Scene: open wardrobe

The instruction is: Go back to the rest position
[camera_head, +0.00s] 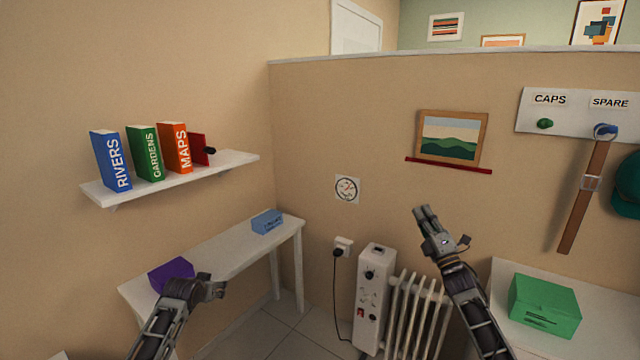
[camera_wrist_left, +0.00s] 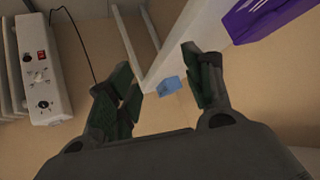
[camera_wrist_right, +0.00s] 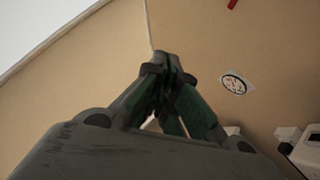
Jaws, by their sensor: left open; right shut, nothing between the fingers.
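My left gripper (camera_head: 212,288) is in front of the narrow white table (camera_head: 210,258), close to a purple box (camera_head: 170,272) in the head view. In the left wrist view its fingers (camera_wrist_left: 160,88) are spread apart with nothing held between them. My right gripper (camera_head: 424,212) is raised in front of the beige wall, above a white radiator (camera_head: 415,310) and below a framed landscape picture (camera_head: 450,138). In the right wrist view its fingers (camera_wrist_right: 165,68) are together and hold nothing.
A wall shelf (camera_head: 185,178) holds several books and a bookend. A blue box (camera_head: 267,222) lies on the narrow table. A white heater unit (camera_head: 372,300) stands beside the radiator. A green box (camera_head: 543,305) sits on a white surface at right, below a hanging belt (camera_head: 585,200).

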